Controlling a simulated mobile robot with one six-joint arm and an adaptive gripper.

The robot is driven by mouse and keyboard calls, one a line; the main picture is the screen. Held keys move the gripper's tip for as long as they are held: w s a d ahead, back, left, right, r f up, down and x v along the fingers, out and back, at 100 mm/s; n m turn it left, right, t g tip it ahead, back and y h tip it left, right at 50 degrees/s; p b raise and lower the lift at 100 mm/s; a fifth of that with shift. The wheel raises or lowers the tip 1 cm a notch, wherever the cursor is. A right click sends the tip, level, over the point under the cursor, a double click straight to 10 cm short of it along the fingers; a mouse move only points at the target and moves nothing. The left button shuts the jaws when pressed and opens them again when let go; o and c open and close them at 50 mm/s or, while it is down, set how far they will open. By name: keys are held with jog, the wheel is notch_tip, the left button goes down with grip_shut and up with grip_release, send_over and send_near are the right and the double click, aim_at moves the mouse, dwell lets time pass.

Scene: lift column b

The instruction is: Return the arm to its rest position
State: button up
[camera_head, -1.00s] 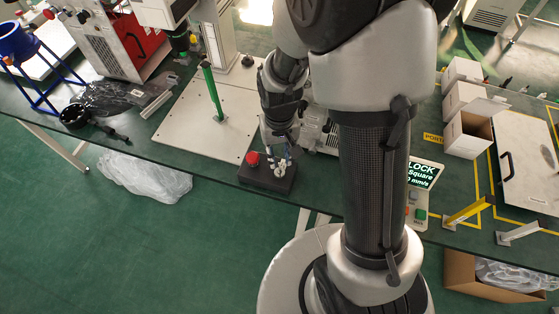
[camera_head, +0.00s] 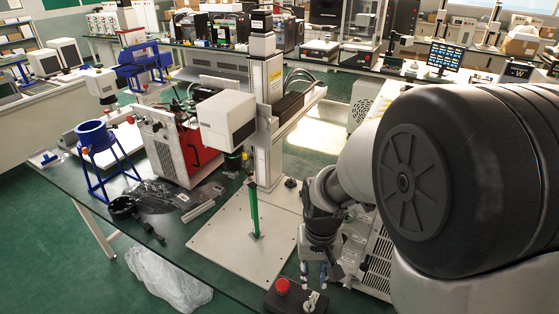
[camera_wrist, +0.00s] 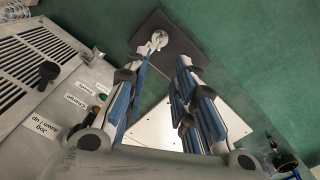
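My gripper (camera_head: 314,277) hangs at the end of my bent arm, fingers pointing down, just above and behind a dark control box. In the wrist view its two blue-padded fingers (camera_wrist: 167,62) are apart, with nothing visible between them. The dark box (camera_wrist: 183,36) lies beyond the fingertips there, with a round silver key switch (camera_wrist: 158,39) near the left fingertip. In the head view the box has a red button (camera_head: 282,286), and the key switch (camera_head: 313,299) is close under the fingers. I cannot tell the exact gap.
A grey vented machine with labelled buttons (camera_wrist: 70,85) stands close beside my gripper. A green post (camera_head: 254,208) rises from a pale base plate (camera_head: 215,247). The lift column (camera_head: 266,120) stands behind. A blue funnel stand (camera_head: 95,140) is at left.

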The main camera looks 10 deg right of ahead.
jog(key=s+r+n+t, duration=0.1)
jog(key=s+r+t, duration=0.3)
jog(key=s+r, duration=1.1)
jog(key=shift+s+r+t, duration=0.15)
jog(key=shift+r+t, duration=0.15)
jog(key=shift+r, duration=0.65)
